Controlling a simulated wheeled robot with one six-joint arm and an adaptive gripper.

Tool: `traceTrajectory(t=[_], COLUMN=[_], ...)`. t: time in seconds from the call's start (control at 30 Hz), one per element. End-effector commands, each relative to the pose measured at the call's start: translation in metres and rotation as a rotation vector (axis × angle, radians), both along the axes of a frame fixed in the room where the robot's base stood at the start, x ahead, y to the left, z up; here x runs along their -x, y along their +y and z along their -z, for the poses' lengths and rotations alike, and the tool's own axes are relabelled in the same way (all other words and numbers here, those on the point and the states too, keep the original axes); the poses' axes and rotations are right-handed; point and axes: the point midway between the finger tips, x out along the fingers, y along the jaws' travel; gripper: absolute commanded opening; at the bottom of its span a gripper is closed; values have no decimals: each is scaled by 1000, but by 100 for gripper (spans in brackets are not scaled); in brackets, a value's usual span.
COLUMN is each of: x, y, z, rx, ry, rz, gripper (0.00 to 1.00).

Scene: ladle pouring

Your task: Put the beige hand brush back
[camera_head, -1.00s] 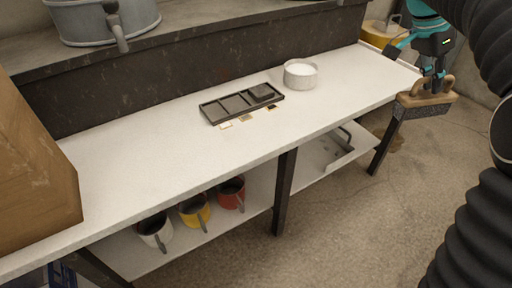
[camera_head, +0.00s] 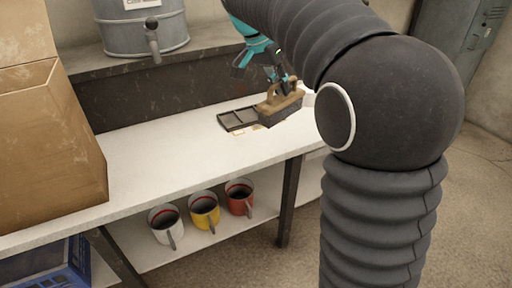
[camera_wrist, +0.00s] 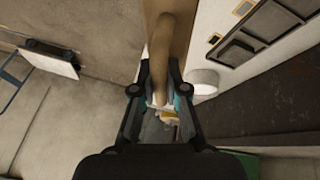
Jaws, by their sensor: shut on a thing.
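The beige hand brush (camera_head: 279,104) has a tan wooden handle and a dark bristle block. My gripper (camera_head: 277,80) is shut on its handle and holds it in front of the dark tray, at the far part of the white bench. In the wrist view my gripper (camera_wrist: 158,95) is closed around the tan handle (camera_wrist: 162,45). The dark compartment tray (camera_head: 238,119) lies on the bench top, its right part hidden behind the brush. In the wrist view the tray (camera_wrist: 262,30) shows at the upper right, apart from the brush.
A white round bowl (camera_wrist: 204,83) stands by the tray. White, yellow and red mugs (camera_head: 204,211) stand on the lower shelf. A grey metal container (camera_head: 145,30) stands on the upper ledge. The bench middle (camera_head: 175,155) is clear.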

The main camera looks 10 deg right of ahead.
Motion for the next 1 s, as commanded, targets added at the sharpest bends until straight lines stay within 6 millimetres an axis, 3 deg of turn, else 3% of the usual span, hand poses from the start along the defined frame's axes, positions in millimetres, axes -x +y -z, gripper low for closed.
traceTrajectory(t=[0.03, 0.2, 0.4, 1.0], x=[12, 45, 60, -16], y=[-15, -49, -62, 6], z=[-2, -1, 3, 65], rx=[0, 0, 1, 2], ry=[-2, -2, 1, 2], rz=[-2, -32, -55, -58], gripper=[0, 0, 0, 0])
